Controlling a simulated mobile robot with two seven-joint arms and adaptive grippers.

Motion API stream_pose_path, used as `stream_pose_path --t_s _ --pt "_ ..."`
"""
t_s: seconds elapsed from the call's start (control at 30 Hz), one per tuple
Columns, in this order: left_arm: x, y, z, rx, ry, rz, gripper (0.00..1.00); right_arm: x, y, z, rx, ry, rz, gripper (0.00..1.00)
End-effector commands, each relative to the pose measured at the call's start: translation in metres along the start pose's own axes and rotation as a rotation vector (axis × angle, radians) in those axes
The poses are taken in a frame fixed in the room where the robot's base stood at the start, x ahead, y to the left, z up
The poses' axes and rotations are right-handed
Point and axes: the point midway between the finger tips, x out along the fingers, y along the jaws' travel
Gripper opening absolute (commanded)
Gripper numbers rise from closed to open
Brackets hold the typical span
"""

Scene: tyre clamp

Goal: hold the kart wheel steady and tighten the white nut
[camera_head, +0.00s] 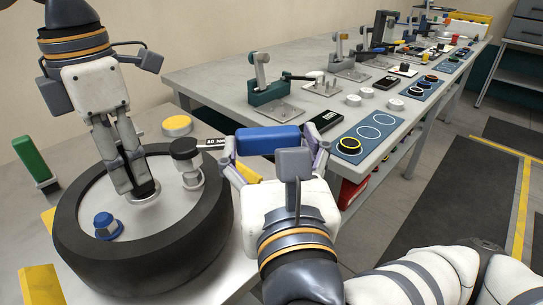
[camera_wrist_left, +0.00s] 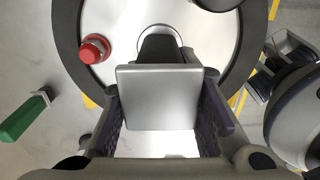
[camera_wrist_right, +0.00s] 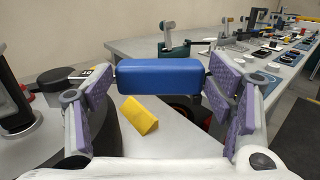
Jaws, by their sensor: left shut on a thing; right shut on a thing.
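The kart wheel (camera_head: 205,240) lies flat, a black tyre around a pale rim. My left gripper (camera_head: 135,185) points down over its middle, shut on a grey square block (camera_wrist_left: 158,95) at the hub; the fingers hide the block in the head view. The white nut (camera_head: 191,181) is on the rim's right side, mostly hidden under the black head of the torque wrench (camera_head: 184,148). My right gripper (camera_head: 270,160) is shut on the wrench's blue handle (camera_wrist_right: 160,76), beside the wheel. A blue nut (camera_head: 106,226) and a red nut (camera_wrist_left: 95,48) are also on the rim.
A green handle (camera_head: 32,157) stands left of the wheel, a yellow disc (camera_head: 177,124) behind it and a yellow block (camera_head: 41,284) at front left. A long bench (camera_head: 205,82) with tools and switches runs back to the right. A yellow wedge (camera_wrist_right: 139,115) lies below the wrench handle.

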Motion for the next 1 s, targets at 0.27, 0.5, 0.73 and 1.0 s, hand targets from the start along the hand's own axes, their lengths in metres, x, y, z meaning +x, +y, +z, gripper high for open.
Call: stream_pose_path --t_s 0.27,0.5,0.73,1.0 --pt "-0.001 0.0 0.0 -0.001 -0.002 0.0 0.04 0.0 0.0 0.019 0.0 -0.003 0.0 0.3" --pt "-0.001 0.0 0.0 -0.001 -0.002 0.001 0.04 0.001 0.0 0.032 0.0 -0.002 -0.001 0.3" --pt "-0.001 0.0 0.0 -0.001 -0.001 0.001 0.04 0.001 0.0 0.033 -0.001 -0.002 -0.001 0.3" --pt "-0.001 0.0 0.0 -0.001 -0.001 0.001 0.52 0.001 0.0 0.032 -0.001 -0.001 -0.001 0.3"
